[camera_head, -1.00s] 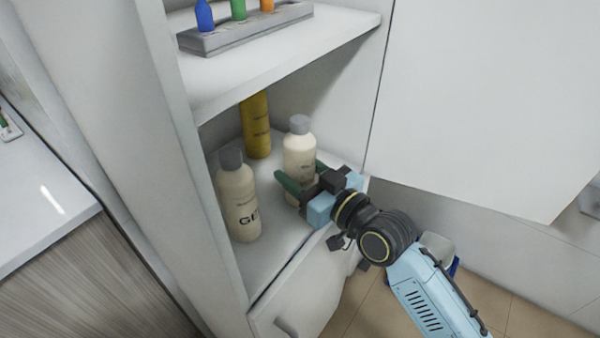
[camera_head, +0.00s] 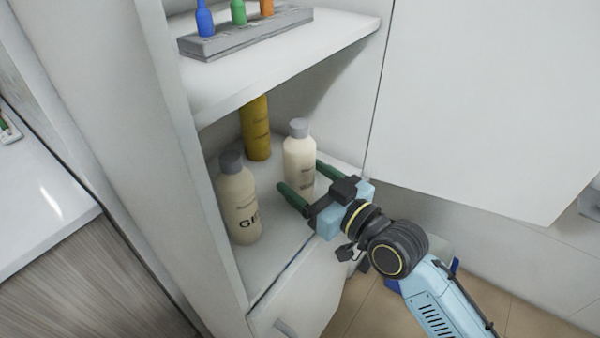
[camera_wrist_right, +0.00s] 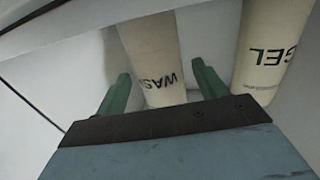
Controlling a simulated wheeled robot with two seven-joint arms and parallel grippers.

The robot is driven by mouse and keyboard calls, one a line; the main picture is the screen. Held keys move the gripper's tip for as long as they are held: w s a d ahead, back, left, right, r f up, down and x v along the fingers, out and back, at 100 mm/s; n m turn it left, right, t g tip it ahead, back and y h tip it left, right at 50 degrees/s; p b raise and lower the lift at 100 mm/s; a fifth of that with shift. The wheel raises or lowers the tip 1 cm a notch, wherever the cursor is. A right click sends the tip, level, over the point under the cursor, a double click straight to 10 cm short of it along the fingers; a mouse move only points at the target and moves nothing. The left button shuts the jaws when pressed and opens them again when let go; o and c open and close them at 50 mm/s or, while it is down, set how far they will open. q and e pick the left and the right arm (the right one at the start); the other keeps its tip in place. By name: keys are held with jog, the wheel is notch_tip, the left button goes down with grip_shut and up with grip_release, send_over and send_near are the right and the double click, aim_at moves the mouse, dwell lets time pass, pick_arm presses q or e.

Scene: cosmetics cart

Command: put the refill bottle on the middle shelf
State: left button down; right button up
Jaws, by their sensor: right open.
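A cream bottle with a grey cap (camera_head: 299,150) stands upright on the middle shelf (camera_head: 268,262) of the cabinet. It looks like the refill bottle, though its label is too small to read in the head view. In the right wrist view the bottle (camera_wrist_right: 155,50) shows the letters "WAS". My right gripper (camera_head: 301,176) is open in front of it, with its green fingers pointing at the bottle's lower part. The fingers appear apart from the bottle, one to each side of its near face. My left gripper is not in view.
A second cream bottle marked GEL (camera_head: 238,203) stands at the shelf's left front. A yellow bottle (camera_head: 256,130) stands at the back. The upper shelf (camera_head: 290,62) overhangs and carries a grey rack (camera_head: 245,36) of small bottles. A white panel (camera_head: 480,100) is at the right.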

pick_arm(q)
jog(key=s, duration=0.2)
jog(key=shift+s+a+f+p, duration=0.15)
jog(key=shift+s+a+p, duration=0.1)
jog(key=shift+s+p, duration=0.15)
pick_arm(e)
jog(key=v, duration=0.9)
jog(key=shift+s+d, duration=0.3)
